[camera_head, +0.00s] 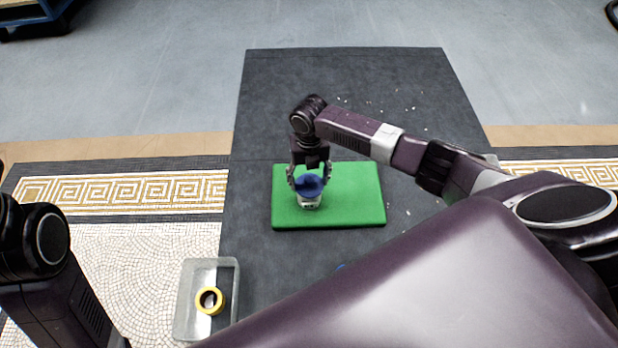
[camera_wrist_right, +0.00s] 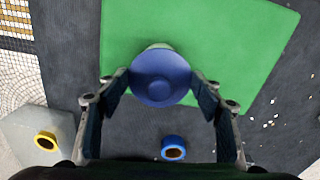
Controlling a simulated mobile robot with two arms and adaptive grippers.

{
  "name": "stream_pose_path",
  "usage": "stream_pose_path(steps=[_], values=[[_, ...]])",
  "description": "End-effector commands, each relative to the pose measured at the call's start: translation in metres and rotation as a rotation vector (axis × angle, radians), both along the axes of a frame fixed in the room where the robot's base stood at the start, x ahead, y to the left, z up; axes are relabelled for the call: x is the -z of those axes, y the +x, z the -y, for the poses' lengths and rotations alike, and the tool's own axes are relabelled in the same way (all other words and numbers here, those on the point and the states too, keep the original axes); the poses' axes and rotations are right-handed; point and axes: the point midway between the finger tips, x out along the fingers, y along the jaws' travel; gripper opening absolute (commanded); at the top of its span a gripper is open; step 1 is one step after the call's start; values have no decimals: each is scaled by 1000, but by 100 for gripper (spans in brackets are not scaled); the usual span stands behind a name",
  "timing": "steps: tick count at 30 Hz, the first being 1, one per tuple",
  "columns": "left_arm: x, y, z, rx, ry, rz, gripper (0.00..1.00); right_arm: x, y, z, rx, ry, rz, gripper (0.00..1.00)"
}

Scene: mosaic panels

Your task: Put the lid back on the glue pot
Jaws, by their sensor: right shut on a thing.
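A round blue lid (camera_head: 309,186) is between the fingers of my right gripper (camera_head: 308,181), which is shut on it. The lid also shows in the right wrist view (camera_wrist_right: 160,80). A whitish glue pot (camera_head: 310,203) stands on the green mat (camera_head: 352,196), directly under the lid. In the wrist view only a pale edge of the pot (camera_wrist_right: 158,46) shows past the lid. I cannot tell whether lid and pot touch. Part of my left arm shows at the left, but its gripper is out of view.
A grey translucent tray (camera_head: 188,300) holding a yellow ring-shaped item (camera_head: 210,301) lies at the lower left. A blue ring-shaped item (camera_wrist_right: 173,148) lies on the dark floor mat near my side. Small pale chips (camera_head: 397,94) are scattered right of the green mat.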

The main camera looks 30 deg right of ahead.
Motion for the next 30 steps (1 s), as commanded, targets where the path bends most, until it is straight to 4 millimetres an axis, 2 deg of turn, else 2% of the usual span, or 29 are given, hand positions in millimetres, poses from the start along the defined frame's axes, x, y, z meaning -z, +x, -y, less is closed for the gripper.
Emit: stream_pose_path(steps=[7,8,13,19,24,30], values=[[1,1,0,0,1,-3,72,0,0,0,0,0,0,44],[0,1,0,0,1,-2,72,0,0,0,0,0,0,62],[0,-1,0,-1,1,4,72,0,0,0,0,0,0,80],[-1,-2,0,0,0,7,72,0,0,0,0,0,0,80],[-1,-3,0,0,0,8,72,0,0,0,0,0,0,98],[-1,-3,0,0,0,8,72,0,0,0,0,0,0,98]])
